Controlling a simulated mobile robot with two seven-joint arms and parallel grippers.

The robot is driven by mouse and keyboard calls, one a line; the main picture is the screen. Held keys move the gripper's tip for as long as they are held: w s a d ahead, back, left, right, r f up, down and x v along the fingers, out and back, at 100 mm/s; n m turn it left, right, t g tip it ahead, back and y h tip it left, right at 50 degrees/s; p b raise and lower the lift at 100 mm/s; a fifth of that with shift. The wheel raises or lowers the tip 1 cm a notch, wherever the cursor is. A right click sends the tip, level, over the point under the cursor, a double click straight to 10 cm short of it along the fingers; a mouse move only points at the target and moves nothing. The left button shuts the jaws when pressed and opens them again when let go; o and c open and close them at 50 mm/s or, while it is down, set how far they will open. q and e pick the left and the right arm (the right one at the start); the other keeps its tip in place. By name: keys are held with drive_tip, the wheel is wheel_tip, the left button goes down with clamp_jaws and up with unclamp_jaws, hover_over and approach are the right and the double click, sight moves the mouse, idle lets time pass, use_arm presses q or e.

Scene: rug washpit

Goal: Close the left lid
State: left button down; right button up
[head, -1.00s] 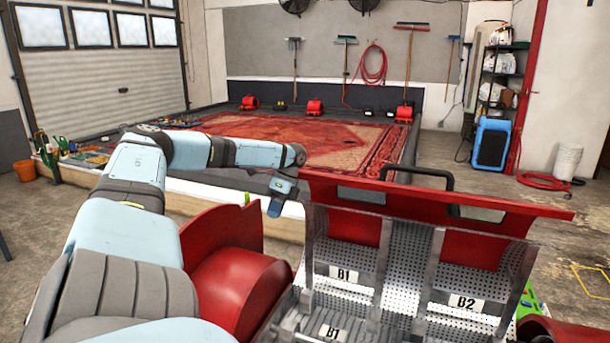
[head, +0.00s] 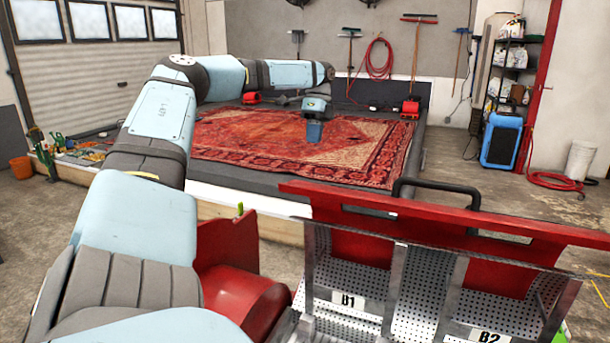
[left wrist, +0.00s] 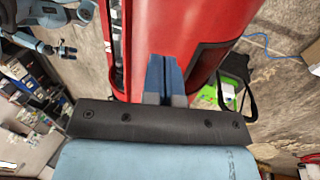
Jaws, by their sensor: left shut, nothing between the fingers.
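My left gripper (head: 313,134) is shut and empty. In the head view it points down, raised above and left of the red cart (head: 375,232). In the left wrist view my left gripper (left wrist: 164,76) shows its blue fingers together, with red bodywork behind them. The cart has a wide red top panel with a black handle (head: 435,186), and perforated metal panels labelled B1 (head: 347,301) and B2 (head: 489,337). Which part is the left lid, I cannot tell for sure. A blue arm, seemingly my right, shows with a small gripper (left wrist: 66,50) at the left wrist view's upper left.
A red curved part (head: 235,265) stands left of the cart, beside my left arm. Behind is a low-walled wash pit (head: 270,205) with a patterned rug (head: 270,145). A blue machine (head: 501,140) stands at the right.

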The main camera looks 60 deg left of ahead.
use_arm(q)
drive_tip(key=p+x, duration=0.1)
drive_tip(key=x, duration=0.9)
drive_tip(key=shift+s+d+r+p, duration=0.1)
drive_tip(key=shift+s+p, duration=0.05)
drive_tip(key=shift+p, duration=0.15)
drive_tip(key=shift+s+d+r+p, duration=0.15)
drive_tip(key=shift+s+d+p, duration=0.65)
drive_tip(key=shift+s, duration=0.2)
drive_tip(key=shift+s+d, duration=0.2)
drive_tip(key=shift+s+d+f, duration=0.15)
drive_tip(key=shift+s+f, duration=0.05)
drive_tip(key=shift+f, duration=0.05)
use_arm(e)
drive_tip(key=r, duration=0.3)
drive_tip(key=shift+s+d+r, duration=0.1)
drive_tip(key=shift+d+r, duration=0.1)
drive_tip(key=shift+r, duration=0.2)
use_arm(q)
drive_tip(key=shift+d, duration=0.1)
use_arm(e)
drive_tip(key=shift+d+f, duration=0.15)
drive_tip(key=shift+f, duration=0.1)
use_arm(q)
drive_tip(key=shift+f, duration=0.2)
use_arm(e)
drive_tip(key=shift+s, duration=0.2)
